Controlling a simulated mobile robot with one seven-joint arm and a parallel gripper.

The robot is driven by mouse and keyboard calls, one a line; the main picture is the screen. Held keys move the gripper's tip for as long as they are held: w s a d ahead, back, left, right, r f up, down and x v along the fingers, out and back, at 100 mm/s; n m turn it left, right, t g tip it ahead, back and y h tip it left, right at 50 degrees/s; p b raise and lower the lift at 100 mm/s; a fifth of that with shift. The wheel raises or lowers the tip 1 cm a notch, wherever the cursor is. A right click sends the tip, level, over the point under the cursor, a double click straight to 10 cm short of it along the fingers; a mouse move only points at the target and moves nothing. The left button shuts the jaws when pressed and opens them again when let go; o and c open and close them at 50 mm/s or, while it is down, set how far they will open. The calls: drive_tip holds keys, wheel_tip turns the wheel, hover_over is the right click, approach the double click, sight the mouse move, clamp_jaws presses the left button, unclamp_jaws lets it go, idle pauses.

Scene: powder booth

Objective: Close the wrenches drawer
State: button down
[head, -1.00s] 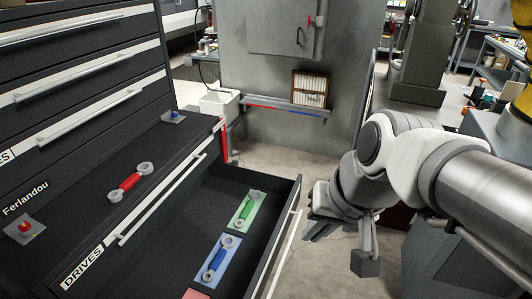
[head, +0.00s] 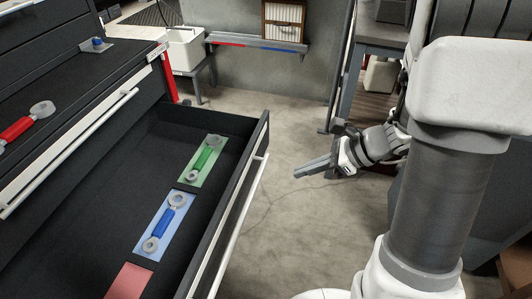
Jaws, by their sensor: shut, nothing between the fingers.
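The open drawer (head: 258,135) juts out from the black cabinet at the left of the head view. Inside lie a green wrench (head: 207,156) on a green pad and a blue wrench (head: 164,222) on a blue pad. A red pad (head: 130,281) beside them looks bare where visible. The drawer has a long pale handle (head: 241,220) along its front. My gripper (head: 298,174) is shut and empty, to the right of the drawer front and apart from it, pointing left toward it. The drawer's near end is cut off by the frame.
A red wrench (head: 18,130) lies on the cabinet's ledge, above a shut drawer with a pale handle (head: 70,150). A blue knob piece (head: 97,44) sits farther back. A white bin (head: 184,48) and a wall shelf (head: 258,42) stand behind. Bare floor (head: 285,225) lies right of the drawer.

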drive_tip(key=b, duration=0.4)
approach(248, 180)
drive_tip(key=x, duration=0.5)
drive_tip(key=shift+s+d+f, duration=0.1)
drive_tip(key=shift+s+f, duration=0.15)
drive_tip(key=shift+f, duration=0.35)
drive_tip(key=shift+w+a, duration=0.2)
drive_tip(key=shift+a, duration=0.25)
drive_tip(key=shift+w+a, duration=0.15)
drive_tip(key=shift+a, duration=0.25)
drive_tip(key=w+a+p, duration=0.2)
drive_tip(key=w+a, duration=0.2)
drive_tip(key=a, duration=0.7)
drive_tip(key=w+a+p, duration=0.1)
drive_tip(key=w+a, duration=0.3)
drive_tip(key=a, duration=0.6)
drive_tip(key=w+a+p, duration=0.2)
drive_tip(key=w+a, duration=0.1)
drive_tip(key=a, duration=0.8)
drive_tip(key=shift+w+a+r+p, duration=0.1)
drive_tip(key=shift+w+a+p, duration=0.2)
drive_tip(key=shift+w, duration=0.1)
drive_tip(key=shift+w+a+r, duration=0.1)
drive_tip(key=shift+a+r, duration=0.05)
drive_tip(key=shift+a, duration=0.15)
